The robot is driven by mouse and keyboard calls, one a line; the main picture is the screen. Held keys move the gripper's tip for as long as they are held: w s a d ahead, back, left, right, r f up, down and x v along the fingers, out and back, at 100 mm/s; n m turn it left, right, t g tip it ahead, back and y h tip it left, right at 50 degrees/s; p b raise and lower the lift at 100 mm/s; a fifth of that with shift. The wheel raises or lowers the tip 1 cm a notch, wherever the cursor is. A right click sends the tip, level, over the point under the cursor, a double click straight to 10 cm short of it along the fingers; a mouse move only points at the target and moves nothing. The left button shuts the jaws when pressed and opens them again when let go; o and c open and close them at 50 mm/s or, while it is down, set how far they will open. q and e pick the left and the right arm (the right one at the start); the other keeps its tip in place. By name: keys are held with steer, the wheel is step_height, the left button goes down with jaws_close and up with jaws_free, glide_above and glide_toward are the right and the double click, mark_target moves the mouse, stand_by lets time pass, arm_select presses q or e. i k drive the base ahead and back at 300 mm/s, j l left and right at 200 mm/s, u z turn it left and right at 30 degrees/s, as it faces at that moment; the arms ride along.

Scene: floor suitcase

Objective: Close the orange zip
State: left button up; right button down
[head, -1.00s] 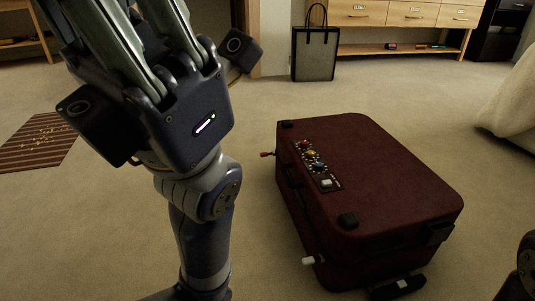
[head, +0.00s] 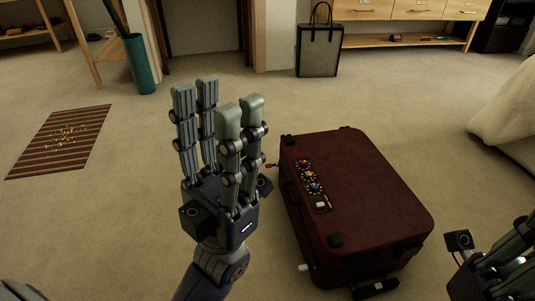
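A dark red suitcase (head: 375,190) lies flat on the carpet, right of centre. A small orange-red zip pull (head: 271,165) sticks out from its left side near the far corner. A white pull (head: 303,267) sticks out near the front left corner. My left gripper (head: 218,97) is raised left of the suitcase, with its fingers upward. It is open and empty, its finger pairs apart. It is close to the orange pull in the picture, but I see no contact. My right gripper (head: 512,262) is cut off at the lower right edge, so its fingertips are hidden.
The suitcase lid carries a dial panel (head: 311,180). A dark bag (head: 319,48) stands behind it, near a wooden drawer unit (head: 405,12). A striped mat (head: 62,140) lies at left and a green bin (head: 139,63) stands behind. Carpet around the suitcase is largely free.

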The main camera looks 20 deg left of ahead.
mark_target(268, 166)
steer(key=i+j, duration=0.7)
steer(key=j, duration=0.15)
steer(key=i+j, duration=0.7)
steer(key=j, duration=0.15)
